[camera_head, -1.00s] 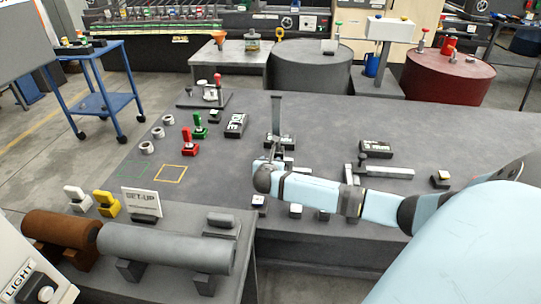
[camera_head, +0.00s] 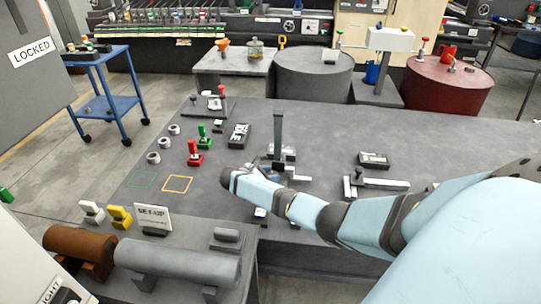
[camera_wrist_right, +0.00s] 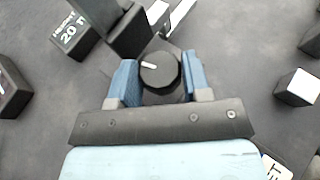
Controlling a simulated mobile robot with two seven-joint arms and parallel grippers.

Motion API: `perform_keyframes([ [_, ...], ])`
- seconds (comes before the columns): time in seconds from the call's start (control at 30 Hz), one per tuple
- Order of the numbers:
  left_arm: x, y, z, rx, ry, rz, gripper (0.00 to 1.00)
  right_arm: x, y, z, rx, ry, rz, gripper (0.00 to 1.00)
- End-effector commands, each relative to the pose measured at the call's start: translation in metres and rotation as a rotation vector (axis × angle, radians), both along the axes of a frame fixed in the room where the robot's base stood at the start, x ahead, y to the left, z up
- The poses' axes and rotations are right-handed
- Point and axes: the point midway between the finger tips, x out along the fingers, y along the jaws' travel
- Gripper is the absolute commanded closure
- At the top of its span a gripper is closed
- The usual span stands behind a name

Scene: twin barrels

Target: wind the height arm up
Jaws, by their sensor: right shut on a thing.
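The height arm's upright dark post (camera_head: 278,130) stands on the grey table behind my right gripper. In the right wrist view my right gripper (camera_wrist_right: 157,82) has its blue fingers on both sides of a round black knob (camera_wrist_right: 162,70) with a white mark, and is shut on it. A dark block lettered HEIGHT 20 (camera_wrist_right: 72,32) lies beyond the fingers at upper left in that view. In the head view the right gripper (camera_head: 264,170) is low beside the post's base, and my wrist partly hides it and the knob. My left gripper is not in view.
A grey bar mechanism (camera_head: 375,183) lies right of my wrist, with a dark block (camera_head: 373,160) behind it. Red (camera_head: 194,155) and green (camera_head: 203,136) levers stand to the left. A SET-UP sign (camera_head: 152,218) and two cylinders occupy the near-left bench. The table's back right is clear.

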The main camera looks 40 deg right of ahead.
Motion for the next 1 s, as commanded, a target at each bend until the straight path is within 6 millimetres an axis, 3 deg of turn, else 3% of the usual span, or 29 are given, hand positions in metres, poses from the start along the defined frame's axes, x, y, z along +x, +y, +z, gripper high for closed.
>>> perform_keyframes([
  [0.6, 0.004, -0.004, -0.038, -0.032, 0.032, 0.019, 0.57, 0.007, -0.004, -0.004, 0.0, 0.0, -0.568, 0.8],
  [1.0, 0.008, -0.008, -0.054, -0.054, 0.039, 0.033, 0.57, 0.008, -0.007, -0.002, -0.003, -0.002, -0.774, 0.8],
])
